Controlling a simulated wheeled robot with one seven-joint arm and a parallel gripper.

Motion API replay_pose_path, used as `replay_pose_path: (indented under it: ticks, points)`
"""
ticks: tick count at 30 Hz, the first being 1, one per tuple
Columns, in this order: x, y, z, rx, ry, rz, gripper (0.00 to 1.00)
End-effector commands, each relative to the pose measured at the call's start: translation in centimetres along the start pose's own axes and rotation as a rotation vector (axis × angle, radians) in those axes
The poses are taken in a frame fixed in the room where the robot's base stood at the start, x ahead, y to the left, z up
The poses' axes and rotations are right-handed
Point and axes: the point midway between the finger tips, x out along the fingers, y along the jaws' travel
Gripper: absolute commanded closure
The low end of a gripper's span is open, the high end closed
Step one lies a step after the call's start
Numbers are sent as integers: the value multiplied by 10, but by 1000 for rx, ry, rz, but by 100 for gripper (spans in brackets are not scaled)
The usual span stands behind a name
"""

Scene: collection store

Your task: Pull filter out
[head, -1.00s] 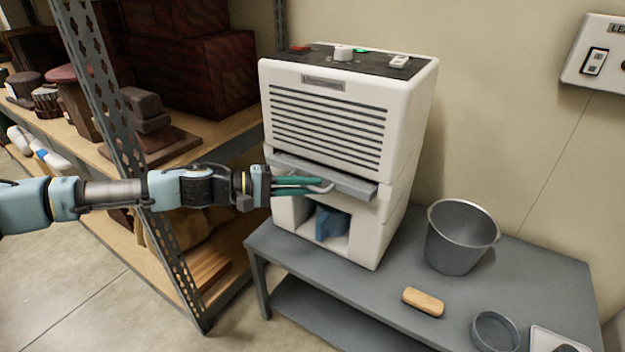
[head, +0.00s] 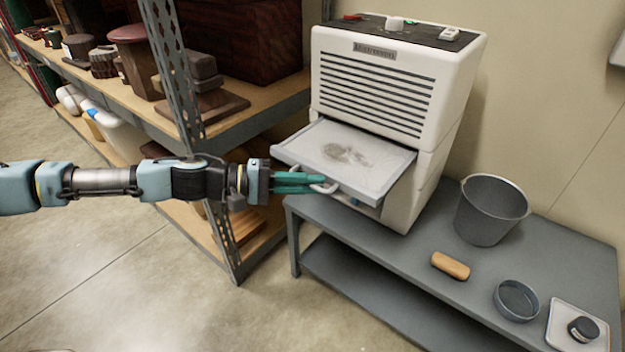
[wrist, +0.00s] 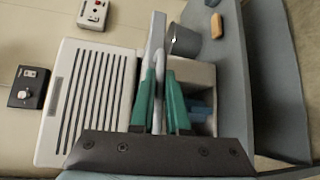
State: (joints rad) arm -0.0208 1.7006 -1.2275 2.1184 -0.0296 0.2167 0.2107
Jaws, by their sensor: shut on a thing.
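The filter (head: 352,150) is a flat grey-white tray with a dark dusty patch on top. It sticks well out of the slot in the front of the white dehumidifier-like machine (head: 385,90). My gripper (head: 318,183), with green fingers, is shut on the filter's pale handle at its front edge. In the wrist view my gripper (wrist: 160,100) has its two green fingers on either side of the handle, and the filter (wrist: 156,45) shows edge-on. The back end of the filter is hidden inside the machine.
The machine stands on a grey table (head: 400,240) with a metal bucket (head: 490,212), a tan block (head: 450,265), a round dish (head: 516,299) and a white tray (head: 553,327). A loaded shelf (head: 262,112) stands close behind my arm at left. Floor in front is clear.

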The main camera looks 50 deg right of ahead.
Motion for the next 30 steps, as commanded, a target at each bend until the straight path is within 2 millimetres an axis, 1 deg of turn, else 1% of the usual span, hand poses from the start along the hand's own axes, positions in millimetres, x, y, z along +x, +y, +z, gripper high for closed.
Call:
replay_pose_path:
  ticks: [4, 5, 8, 17, 20, 22, 30]
  points:
    - [0, -1, -1, 0, 1, -1, 100]
    - [0, -1, -1, 0, 1, -1, 85]
    - [0, 0, -1, 0, 1, -1, 74]
    - [-2, 0, -1, 1, 1, 0, 74]
    - [-12, 0, -1, 1, 3, 0, 74]
    - [-23, -1, -2, 1, 5, -1, 74]
    - [-76, -1, -2, 1, 5, -1, 74]
